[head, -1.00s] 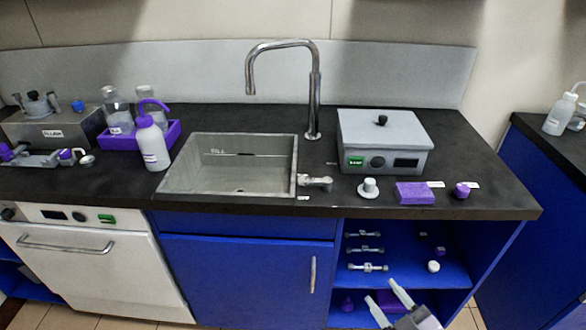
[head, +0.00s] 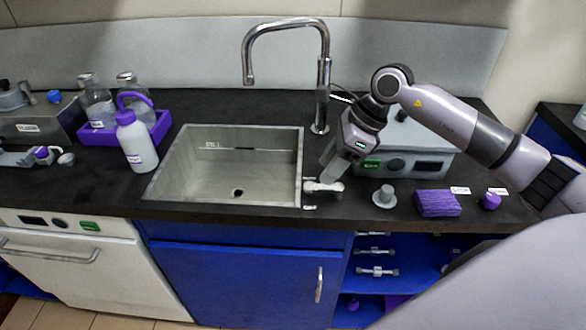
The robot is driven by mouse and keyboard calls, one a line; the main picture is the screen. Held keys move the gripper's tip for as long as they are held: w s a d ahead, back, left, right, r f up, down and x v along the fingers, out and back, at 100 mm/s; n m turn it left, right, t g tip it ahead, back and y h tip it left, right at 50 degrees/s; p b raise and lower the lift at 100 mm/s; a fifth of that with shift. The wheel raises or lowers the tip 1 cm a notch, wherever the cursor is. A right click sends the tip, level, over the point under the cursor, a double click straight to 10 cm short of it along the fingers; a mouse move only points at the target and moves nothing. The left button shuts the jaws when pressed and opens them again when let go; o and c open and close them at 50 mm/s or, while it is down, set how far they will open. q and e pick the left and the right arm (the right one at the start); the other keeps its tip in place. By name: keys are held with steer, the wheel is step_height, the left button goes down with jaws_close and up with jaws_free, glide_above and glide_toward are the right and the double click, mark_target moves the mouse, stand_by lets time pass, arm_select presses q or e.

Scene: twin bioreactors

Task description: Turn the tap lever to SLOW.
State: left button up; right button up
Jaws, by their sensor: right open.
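The tap lever (head: 325,187) is a small metal handle on the black counter, just right of the sink. The curved steel tap (head: 322,95) stands behind it. My right gripper (head: 328,168) points down just above the lever, its fingers open. I cannot tell whether the fingers touch the lever. Small white labels lie by the lever, too small to read. My left gripper is not in view.
The empty sink (head: 165,183) lies left of the lever. A grey lidded box (head: 432,163) is partly hidden behind my right arm. A white knob (head: 384,196), a purple sponge (head: 437,204) and a purple cap (head: 491,201) sit to the right. A wash bottle (head: 137,145) stands left of the sink.

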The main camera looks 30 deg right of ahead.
mark_target(316, 186)
steer(key=shift+w+d+r+h, duration=0.1)
steer(key=shift+w+d+h, duration=0.2)
steer(key=shift+d, duration=0.15)
steer(key=shift+w+d+r+h, duration=0.1)
steer(key=shift+w+d+h, duration=0.15)
steer(key=shift+d, duration=0.2)
steer(key=shift+p+x, duration=0.55)
steer(key=shift+x, duration=2.85)
steer(key=shift+a, duration=0.1)
steer(key=shift+c, duration=0.3)
jaws_close()
